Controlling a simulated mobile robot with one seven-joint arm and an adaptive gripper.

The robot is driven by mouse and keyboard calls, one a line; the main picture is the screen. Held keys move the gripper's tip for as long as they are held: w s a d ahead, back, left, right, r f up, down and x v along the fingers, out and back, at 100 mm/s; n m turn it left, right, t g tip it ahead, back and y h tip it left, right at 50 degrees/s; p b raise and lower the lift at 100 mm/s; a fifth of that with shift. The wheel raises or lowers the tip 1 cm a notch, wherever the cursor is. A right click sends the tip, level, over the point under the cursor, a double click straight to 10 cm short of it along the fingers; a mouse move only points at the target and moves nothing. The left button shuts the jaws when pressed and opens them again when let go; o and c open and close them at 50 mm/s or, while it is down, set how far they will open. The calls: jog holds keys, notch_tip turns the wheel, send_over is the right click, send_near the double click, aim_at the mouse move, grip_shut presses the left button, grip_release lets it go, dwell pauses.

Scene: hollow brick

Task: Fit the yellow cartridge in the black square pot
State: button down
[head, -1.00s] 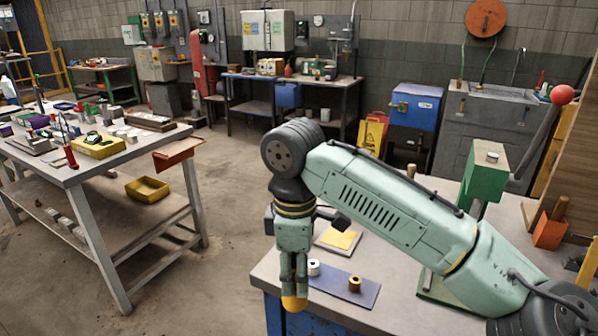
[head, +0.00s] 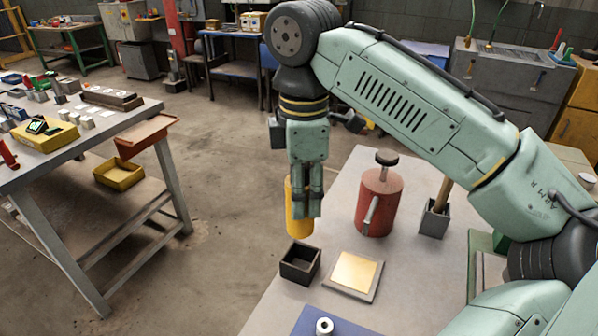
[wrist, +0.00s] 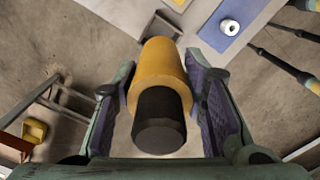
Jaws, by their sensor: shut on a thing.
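The yellow cartridge (head: 298,210) is upright in my gripper (head: 306,205), which is shut on it. In the wrist view the cartridge (wrist: 164,68) shows its yellow body and a black end nearer the camera, between the two fingers. The black square pot (head: 300,263) stands open at the top near the left edge of the grey table. In the head view the cartridge's lower end appears just above and behind the pot; the exact gap cannot be told. In the wrist view a dark edge shows beyond the cartridge, and most of the pot is hidden.
On the grey table (head: 260,335) stand a red cylinder with a black knob (head: 379,203), a grey holder (head: 434,219) with a wooden handle, and a yellow plate (head: 355,272). A blue mat (head: 302,326) holds a white ring (head: 324,326). A workbench (head: 150,105) stands left.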

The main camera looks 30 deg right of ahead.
jog(key=shift+w, duration=0.1)
jog(key=shift+f+b, duration=0.65)
jog(key=shift+b, duration=0.1)
notch_tip(320, 180, down, 4)
jog(key=b, duration=0.4)
jog(key=shift+f, duration=0.2)
jog(key=shift+r, duration=0.2)
jog(key=shift+f+b, duration=1.4)
jog(key=shift+f, duration=1.85)
jog(key=c, duration=0.9)
grip_release()
jog(key=shift+r, duration=0.1)
notch_tip(320, 180, up, 7)
jog(key=shift+r, duration=0.2)
